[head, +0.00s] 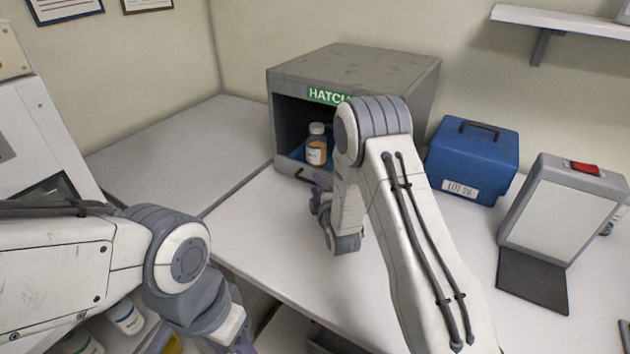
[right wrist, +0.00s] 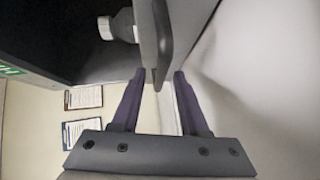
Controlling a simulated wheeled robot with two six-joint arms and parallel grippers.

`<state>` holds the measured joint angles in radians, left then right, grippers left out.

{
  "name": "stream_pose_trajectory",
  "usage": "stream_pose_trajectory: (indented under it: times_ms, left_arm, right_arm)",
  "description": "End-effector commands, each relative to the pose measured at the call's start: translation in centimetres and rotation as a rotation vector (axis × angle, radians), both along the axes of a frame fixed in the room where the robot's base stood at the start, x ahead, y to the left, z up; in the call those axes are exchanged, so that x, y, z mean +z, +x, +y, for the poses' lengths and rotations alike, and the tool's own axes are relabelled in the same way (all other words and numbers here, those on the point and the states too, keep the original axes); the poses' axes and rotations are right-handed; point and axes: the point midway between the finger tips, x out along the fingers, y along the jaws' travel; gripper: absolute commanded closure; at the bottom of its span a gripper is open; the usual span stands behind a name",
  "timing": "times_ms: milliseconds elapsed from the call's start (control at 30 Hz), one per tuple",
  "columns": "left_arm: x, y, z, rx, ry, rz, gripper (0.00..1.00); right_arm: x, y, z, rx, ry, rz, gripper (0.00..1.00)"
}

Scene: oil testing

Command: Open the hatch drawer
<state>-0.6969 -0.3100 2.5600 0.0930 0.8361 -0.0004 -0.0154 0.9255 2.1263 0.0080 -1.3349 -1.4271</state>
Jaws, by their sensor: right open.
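The grey hatch box (head: 355,65) with a green HATCH label stands on the white counter, its front open. Its drawer (head: 285,165) has a grey front with a dark handle (head: 301,173) and a blue inside. In the right wrist view the handle (right wrist: 165,45) lies just ahead of and partly between my fingertips. My right gripper (head: 318,190) is open beside the drawer front, and its fingers also show in the right wrist view (right wrist: 159,76). I cannot tell whether they touch the handle. My left gripper (head: 242,343) is mostly cut off at the bottom edge.
A bottle with orange contents (head: 316,146) stands upright in the hatch; its white cap shows in the right wrist view. A blue case (head: 472,160) and a grey device with a red switch (head: 562,210) stand to the right. The counter before the hatch (head: 262,228) is clear.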

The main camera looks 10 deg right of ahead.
Motion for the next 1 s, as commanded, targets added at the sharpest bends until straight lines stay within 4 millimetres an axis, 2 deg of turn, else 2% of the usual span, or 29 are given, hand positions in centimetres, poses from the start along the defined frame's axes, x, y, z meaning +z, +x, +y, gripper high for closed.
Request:
stream_pose_trajectory:
  times_ms: [200, 467, 500, 567, 600, 1000]
  left_arm:
    - [0.4, 0.0, 0.0, 0.0, 0.0, 0.0, 0.5]
    - [0.4, 0.0, 0.0, 0.0, 0.0, 0.0, 0.5]
    - [0.4, 0.0, 0.0, 0.0, 0.0, 0.0, 0.5]
    - [0.4, 0.0, 0.0, 0.0, 0.0, 0.0, 0.5]
    - [0.4, 0.0, 0.0, 0.0, 0.0, 0.0, 0.5]
    - [0.4, 0.0, 0.0, 0.0, 0.0, 0.0, 0.5]
  right_arm:
    - [-0.2, 1.6, 0.0, 0.0, 0.0, 0.0, 0.56]
    - [-0.3, 1.7, 0.0, 0.0, 0.001, 0.0, 0.56]
    - [-0.3, 1.7, 0.0, 0.0, 0.001, 0.0, 0.6]
    - [-0.3, 1.7, 0.0, 0.0, 0.001, 0.0, 0.83]
    - [-0.3, 1.7, 0.0, 0.0, 0.001, 0.0, 0.98]
    - [-0.3, 1.7, 0.0, 0.0, 0.001, 0.001, 1.0]
